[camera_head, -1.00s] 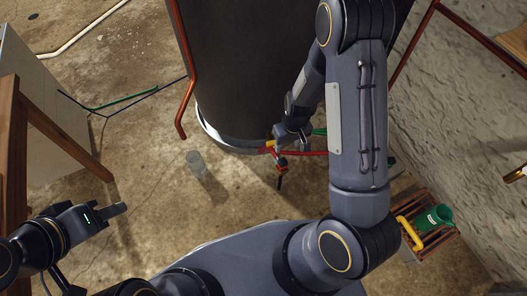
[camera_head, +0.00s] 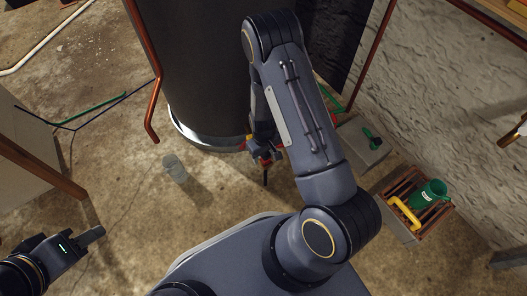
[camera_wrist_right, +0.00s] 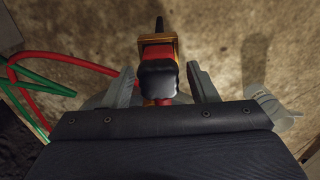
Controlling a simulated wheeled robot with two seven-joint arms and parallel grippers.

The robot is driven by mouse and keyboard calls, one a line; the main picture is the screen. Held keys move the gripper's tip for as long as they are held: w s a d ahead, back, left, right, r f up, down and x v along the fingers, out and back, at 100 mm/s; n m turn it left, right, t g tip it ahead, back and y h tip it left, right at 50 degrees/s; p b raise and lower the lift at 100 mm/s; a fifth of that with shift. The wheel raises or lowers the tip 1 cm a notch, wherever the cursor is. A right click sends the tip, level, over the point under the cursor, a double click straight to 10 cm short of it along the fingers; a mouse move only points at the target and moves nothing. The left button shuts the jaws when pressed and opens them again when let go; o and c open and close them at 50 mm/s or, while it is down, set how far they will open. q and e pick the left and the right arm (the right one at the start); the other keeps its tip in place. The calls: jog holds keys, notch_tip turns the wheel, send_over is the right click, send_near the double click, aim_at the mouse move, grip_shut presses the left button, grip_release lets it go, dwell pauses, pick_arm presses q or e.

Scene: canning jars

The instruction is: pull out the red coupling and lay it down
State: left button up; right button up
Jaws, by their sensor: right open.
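In the right wrist view, a red coupling (camera_wrist_right: 158,102) with a black rounded top and a yellow-orange fitting (camera_wrist_right: 158,48) stands between the fingers of my right gripper (camera_wrist_right: 161,80). Both fingers are spread, with a gap showing on each side of the black top. In the head view the red and yellow fitting (camera_head: 262,158) is small, low in front of the dark tank, and my right gripper (camera_head: 262,140) reaches down at it, partly covering it. My left gripper (camera_head: 92,236) is at the lower left, far from the fitting; its finger gap does not show clearly.
Red (camera_wrist_right: 70,62) and green (camera_wrist_right: 40,82) hoses run left of the fitting in the wrist view. A clear jar (camera_head: 173,167) stands on bare floor near the dark tank (camera_head: 205,75). A crate (camera_head: 402,187) holding a green container is at right, beside a grey block (camera_head: 362,145).

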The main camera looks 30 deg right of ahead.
grip_shut()
dwell(0.5)
jog(key=shift+r, duration=0.15)
dwell(0.4)
jog(key=shift+r+p, duration=1.6)
jog(key=shift+r, duration=0.35)
